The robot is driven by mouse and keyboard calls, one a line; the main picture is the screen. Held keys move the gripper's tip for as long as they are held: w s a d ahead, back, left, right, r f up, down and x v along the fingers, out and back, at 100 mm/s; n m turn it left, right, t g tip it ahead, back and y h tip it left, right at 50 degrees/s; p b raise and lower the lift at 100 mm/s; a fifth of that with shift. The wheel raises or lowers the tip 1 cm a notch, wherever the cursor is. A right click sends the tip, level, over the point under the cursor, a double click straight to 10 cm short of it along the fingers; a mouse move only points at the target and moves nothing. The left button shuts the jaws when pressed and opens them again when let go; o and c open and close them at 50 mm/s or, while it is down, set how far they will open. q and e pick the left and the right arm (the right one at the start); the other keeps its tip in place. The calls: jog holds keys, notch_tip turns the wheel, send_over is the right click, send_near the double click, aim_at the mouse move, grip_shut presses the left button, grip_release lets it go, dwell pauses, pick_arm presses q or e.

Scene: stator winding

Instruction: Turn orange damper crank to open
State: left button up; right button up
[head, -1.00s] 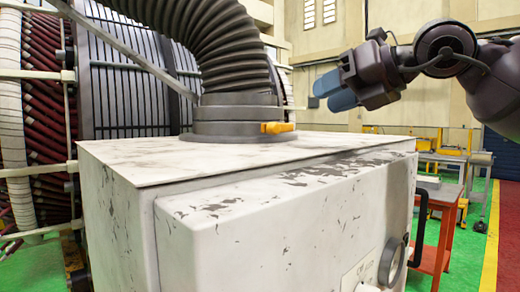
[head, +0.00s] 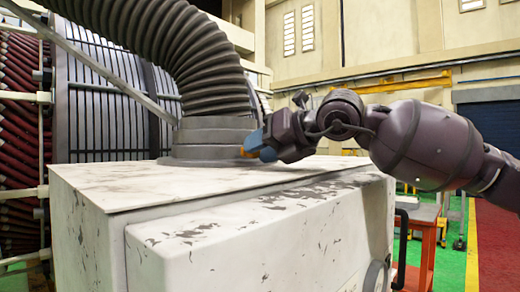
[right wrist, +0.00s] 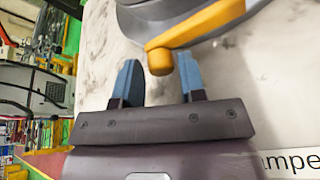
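The orange damper crank (head: 247,152) sits at the base of the grey duct collar (head: 212,135) on top of the white cabinet. My right gripper (head: 260,142) is beside it and hides most of it in the head view. In the right wrist view the crank arm (right wrist: 205,22) ends in a round knob (right wrist: 160,62). The two blue fingers of my right gripper (right wrist: 158,70) are apart, with the knob appearing between their tips and a gap on each side. Whether the knob is level with the fingers in depth is unclear. My left gripper is not in view.
The worn white cabinet (head: 270,245) fills the foreground, its top mostly clear. A ribbed black hose (head: 170,50) rises from the collar. A white label with partly visible lettering (right wrist: 290,161) shows in the wrist view. An orange-legged table (head: 425,225) stands behind at right.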

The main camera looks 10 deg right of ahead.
jog(key=shift+w+a+f, duration=0.1)
jog(key=shift+w+a, duration=0.05)
jog(key=shift+w, duration=0.05)
grip_shut()
